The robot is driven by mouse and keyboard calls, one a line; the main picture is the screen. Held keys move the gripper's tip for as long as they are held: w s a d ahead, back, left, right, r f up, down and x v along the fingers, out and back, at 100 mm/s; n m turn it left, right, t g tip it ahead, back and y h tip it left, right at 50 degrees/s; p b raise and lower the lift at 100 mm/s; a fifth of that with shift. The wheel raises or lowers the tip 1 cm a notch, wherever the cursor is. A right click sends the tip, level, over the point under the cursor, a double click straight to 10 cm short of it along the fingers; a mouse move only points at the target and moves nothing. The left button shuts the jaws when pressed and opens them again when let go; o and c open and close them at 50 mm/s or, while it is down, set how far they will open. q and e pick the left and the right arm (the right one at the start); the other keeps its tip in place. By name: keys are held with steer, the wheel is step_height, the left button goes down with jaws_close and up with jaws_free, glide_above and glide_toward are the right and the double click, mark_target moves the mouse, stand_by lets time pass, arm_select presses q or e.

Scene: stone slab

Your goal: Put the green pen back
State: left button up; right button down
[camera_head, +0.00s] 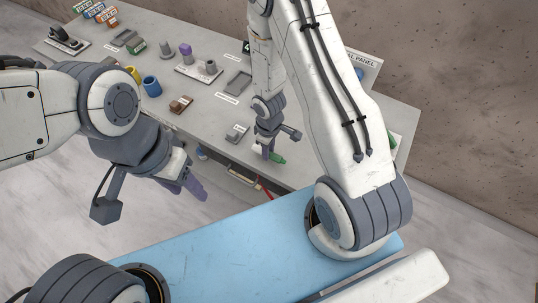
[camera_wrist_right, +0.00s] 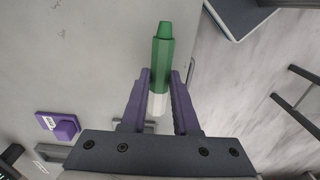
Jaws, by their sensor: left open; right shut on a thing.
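The green pen (camera_wrist_right: 163,50) has a white lower end and lies between the purple fingers of my right gripper (camera_wrist_right: 160,80) in the right wrist view. The gripper is shut on it. In the head view the pen (camera_head: 278,159) shows as a small green piece beside the right gripper (camera_head: 268,152), near the front edge of the slab (camera_head: 215,125). Whether the pen touches the slab is unclear. My left gripper (camera_head: 190,186) is open and empty, in front of the slab. No pen holder can be made out for certain.
A grey holder (camera_head: 237,133) stands just left of the right gripper. A brown block (camera_head: 181,104), a blue cup (camera_head: 152,86) and a grey tray (camera_head: 238,81) stand farther back. A purple block (camera_wrist_right: 60,125) shows in the right wrist view. A light-blue surface (camera_head: 220,245) lies in front.

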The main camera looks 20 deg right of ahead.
arm_select(q)
steer(key=shift+f+b, duration=1)
steer(key=shift+f, duration=0.5)
arm_select(e)
steer(key=shift+f, duration=1.5)
steer(key=shift+f, duration=0.2)
steer(key=c, duration=0.7)
jaws_free()
arm_select(q)
steer(key=shift+f, duration=0.15)
arm_select(e)
steer(key=shift+o, duration=0.2)
steer(key=shift+r, duration=0.1)
steer(key=shift+r, duration=0.1)
